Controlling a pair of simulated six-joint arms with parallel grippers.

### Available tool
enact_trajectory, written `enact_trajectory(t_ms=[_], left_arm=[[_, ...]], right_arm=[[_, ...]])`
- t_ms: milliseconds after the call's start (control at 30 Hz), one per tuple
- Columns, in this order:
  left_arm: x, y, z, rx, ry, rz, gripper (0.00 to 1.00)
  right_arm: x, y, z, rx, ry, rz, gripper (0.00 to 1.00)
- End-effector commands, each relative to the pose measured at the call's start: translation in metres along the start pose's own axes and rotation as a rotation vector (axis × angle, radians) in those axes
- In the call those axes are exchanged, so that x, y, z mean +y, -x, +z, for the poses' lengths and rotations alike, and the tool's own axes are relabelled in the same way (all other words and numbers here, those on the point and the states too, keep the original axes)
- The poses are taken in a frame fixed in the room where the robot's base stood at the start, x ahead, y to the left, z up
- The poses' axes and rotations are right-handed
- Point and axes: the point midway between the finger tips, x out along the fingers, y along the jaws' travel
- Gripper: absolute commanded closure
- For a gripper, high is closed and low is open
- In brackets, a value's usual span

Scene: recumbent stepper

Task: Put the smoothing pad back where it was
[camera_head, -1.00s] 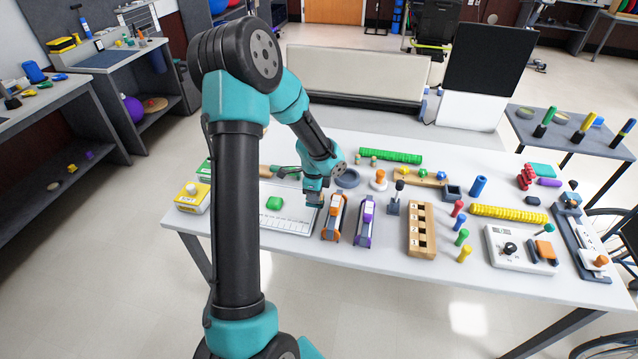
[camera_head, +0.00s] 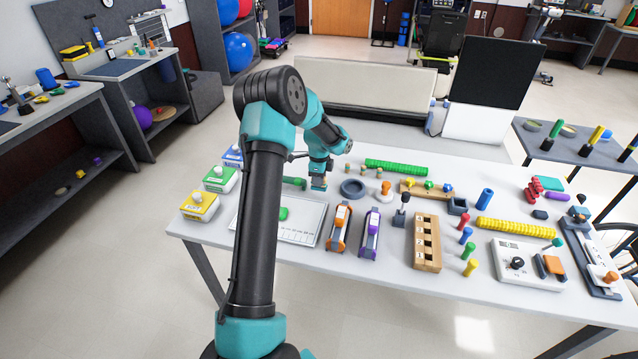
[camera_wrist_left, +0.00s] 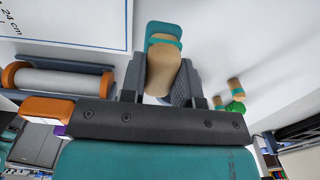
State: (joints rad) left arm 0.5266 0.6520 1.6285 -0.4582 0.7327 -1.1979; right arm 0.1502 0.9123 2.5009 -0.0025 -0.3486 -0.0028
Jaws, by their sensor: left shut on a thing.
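My left gripper (camera_head: 319,186) is shut on a tan, rounded piece with a teal band and teal end, which I take to be the smoothing pad (camera_wrist_left: 163,68). The left wrist view shows it between the two dark fingers (camera_wrist_left: 157,82). In the head view my gripper is low at the far right corner of the white measuring board (camera_head: 312,228). I cannot tell whether the pad touches the table. A green putty piece (camera_head: 284,214) lies on the board, partly behind my arm. My right gripper is not in view.
A grey ring (camera_head: 353,188) lies right of my gripper. The orange (camera_head: 340,228) and purple (camera_head: 370,233) holders stand right of the board. A green ridged roll (camera_head: 396,167) lies behind. Yellow (camera_head: 199,206) and green (camera_head: 220,179) boxes stand at the left edge.

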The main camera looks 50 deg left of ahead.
Motion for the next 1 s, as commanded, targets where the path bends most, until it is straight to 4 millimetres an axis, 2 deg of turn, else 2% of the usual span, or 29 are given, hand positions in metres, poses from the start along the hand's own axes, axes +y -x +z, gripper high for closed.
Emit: enact_trajectory(t_ms=[133, 500, 800, 1000], left_arm=[[-0.014, -0.002, 0.004, 0.000, 0.001, -0.001, 0.90], [-0.016, -0.003, 0.005, 0.000, 0.000, 0.001, 0.90], [-0.016, -0.035, 0.005, 0.000, 0.001, 0.002, 0.90], [-0.016, -0.037, 0.005, 0.000, 0.000, 0.000, 0.90]], right_arm=[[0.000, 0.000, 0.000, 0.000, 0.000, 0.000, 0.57], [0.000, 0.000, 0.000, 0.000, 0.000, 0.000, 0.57], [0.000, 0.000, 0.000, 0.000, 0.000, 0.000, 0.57], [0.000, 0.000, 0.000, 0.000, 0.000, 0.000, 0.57]])
